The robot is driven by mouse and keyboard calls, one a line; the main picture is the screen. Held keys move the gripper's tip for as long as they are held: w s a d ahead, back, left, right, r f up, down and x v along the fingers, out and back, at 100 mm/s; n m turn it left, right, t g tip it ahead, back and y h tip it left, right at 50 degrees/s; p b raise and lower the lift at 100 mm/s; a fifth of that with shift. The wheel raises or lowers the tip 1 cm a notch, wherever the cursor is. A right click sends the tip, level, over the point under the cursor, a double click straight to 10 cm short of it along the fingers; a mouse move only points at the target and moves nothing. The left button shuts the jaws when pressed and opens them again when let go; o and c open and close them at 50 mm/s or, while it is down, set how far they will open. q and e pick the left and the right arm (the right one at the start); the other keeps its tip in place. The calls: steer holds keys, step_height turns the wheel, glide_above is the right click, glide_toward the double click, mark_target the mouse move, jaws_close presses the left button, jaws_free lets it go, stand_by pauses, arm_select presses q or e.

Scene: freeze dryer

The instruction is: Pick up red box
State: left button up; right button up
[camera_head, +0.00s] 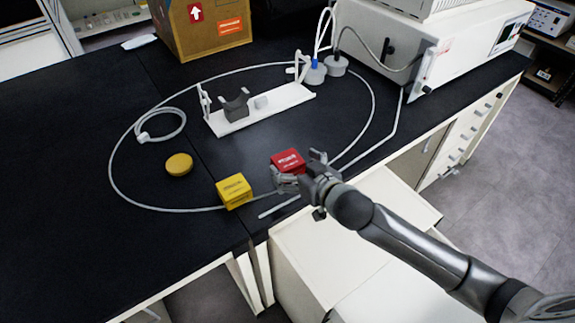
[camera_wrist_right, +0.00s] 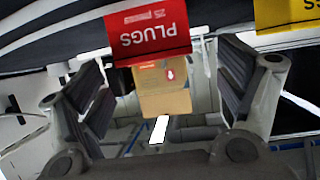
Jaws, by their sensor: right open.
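The red box (camera_head: 288,159) sits on the black bench top close to the front edge. My right gripper (camera_head: 300,172) is just on the near side of it and covers part of its lower edge. In the right wrist view the picture is upside down, and the red box (camera_wrist_right: 150,35) shows the word PLUGS. It lies between the two open fingers of the right gripper (camera_wrist_right: 162,72), with space on both sides, more on the right. Nothing is held. My left gripper is not in view.
A yellow box (camera_head: 234,191) stands left of the red box; it also shows in the wrist view (camera_wrist_right: 286,14). A yellow round piece (camera_head: 179,164), a white stand (camera_head: 265,110), a looped hose (camera_head: 117,170) and a cardboard box (camera_head: 205,30) share the bench.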

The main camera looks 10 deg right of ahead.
mark_target(290, 163)
steer(key=shift+d+x, duration=0.2)
steer(key=shift+x, duration=2.4)
steer(key=shift+f, duration=0.15)
steer(key=c, duration=1.1)
